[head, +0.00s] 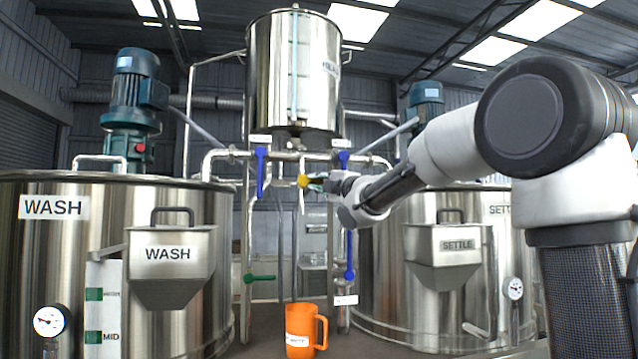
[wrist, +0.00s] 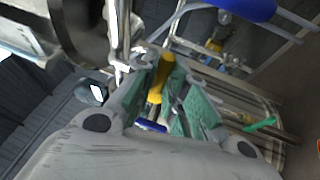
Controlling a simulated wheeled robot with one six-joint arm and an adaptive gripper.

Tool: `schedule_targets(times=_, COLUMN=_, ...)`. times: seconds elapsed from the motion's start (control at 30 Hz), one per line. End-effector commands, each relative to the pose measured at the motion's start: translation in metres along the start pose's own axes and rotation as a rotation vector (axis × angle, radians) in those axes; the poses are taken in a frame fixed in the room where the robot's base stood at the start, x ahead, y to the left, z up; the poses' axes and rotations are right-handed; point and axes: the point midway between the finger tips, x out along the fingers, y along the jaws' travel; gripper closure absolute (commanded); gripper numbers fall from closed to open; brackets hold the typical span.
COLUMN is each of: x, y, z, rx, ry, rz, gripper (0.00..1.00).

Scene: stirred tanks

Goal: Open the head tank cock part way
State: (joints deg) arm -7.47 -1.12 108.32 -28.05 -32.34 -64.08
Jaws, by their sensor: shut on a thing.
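The head tank (head: 292,75) is a tall steel cylinder high at the centre, with a clear vertical sight tube (head: 294,65) on its front. Below it, a cock with a yellow handle (head: 303,181) sits on the pipework. My gripper (head: 317,183) reaches it from the right. In the wrist view the yellow handle (wrist: 167,70) lies between the green-padded fingers of my gripper (wrist: 165,98), which are shut on it. The cock's body is partly hidden, so I cannot tell its exact angle. An orange jug (head: 298,326) stands upright below.
Blue handles hang left (head: 261,172) and right (head: 344,158) of the yellow one. A green handle (head: 262,278) and another blue handle (head: 349,255) are lower. The large WASH tank (head: 60,260) and SETTLE tank (head: 400,295) flank the pipework, with hoppers on their fronts.

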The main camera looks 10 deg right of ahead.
Motion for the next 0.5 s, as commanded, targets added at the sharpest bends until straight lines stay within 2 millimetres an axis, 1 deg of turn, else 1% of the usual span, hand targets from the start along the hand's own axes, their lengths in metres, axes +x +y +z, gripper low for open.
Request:
schedule_targets(times=0.2, x=-0.001, y=-0.011, z=-0.004, rx=0.217, ry=-0.044, rz=0.087, gripper=1.0)
schedule_targets(times=0.3, x=-0.001, y=-0.014, z=-0.005, rx=0.294, ry=-0.061, rz=0.12, gripper=1.0)
schedule_targets(times=0.5, x=-0.001, y=-0.015, z=-0.005, rx=0.337, ry=-0.073, rz=0.138, gripper=1.0)
